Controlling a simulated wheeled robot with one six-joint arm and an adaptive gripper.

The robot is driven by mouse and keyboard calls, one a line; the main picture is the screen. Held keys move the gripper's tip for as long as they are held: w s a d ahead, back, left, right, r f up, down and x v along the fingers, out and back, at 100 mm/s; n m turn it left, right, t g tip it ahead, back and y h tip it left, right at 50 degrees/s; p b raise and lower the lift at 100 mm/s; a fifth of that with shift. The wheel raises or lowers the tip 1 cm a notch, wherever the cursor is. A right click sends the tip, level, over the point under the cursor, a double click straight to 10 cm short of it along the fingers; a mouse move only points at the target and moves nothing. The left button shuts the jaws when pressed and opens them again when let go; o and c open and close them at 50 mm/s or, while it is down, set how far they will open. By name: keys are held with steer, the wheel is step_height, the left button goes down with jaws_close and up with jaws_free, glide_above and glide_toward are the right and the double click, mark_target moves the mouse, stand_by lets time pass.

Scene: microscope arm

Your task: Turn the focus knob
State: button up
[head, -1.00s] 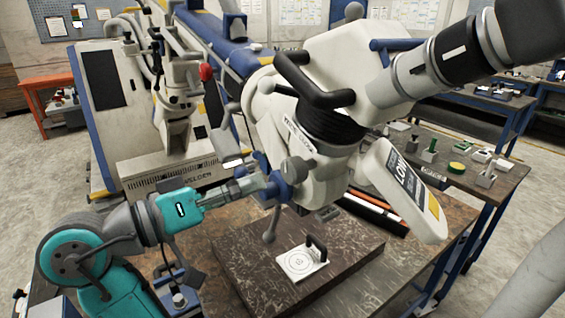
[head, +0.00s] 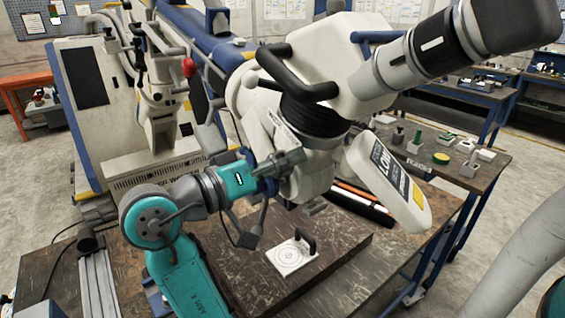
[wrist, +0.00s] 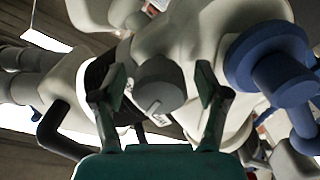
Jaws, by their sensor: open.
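The microscope (head: 310,110) is a large white body with black handles and a dark eyepiece. A grey focus knob (head: 290,160) sticks out of its side in the head view. In the wrist view the grey knob (wrist: 160,85) lies between my two dark green fingers, with a pale mark on its face. My gripper (wrist: 163,82) is open, one finger on each side of the knob, with visible gaps. In the head view my teal gripper body (head: 237,180) is right up beside the knob, and its fingertips are mostly hidden.
A blue knob (wrist: 275,65) sits close to the right finger in the wrist view. Below the microscope, a white target plate (head: 291,255) with a black clip lies on a dark slab (head: 345,245). A side bench (head: 455,175) with small items stands at the right.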

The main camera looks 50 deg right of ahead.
steer(key=c, duration=1.2)
steer(key=shift+o, duration=0.2)
steer(key=shift+m, duration=0.3)
steer(key=shift+m, duration=3.2)
steer(key=o, duration=1.2)
steer(key=shift+c, duration=0.2)
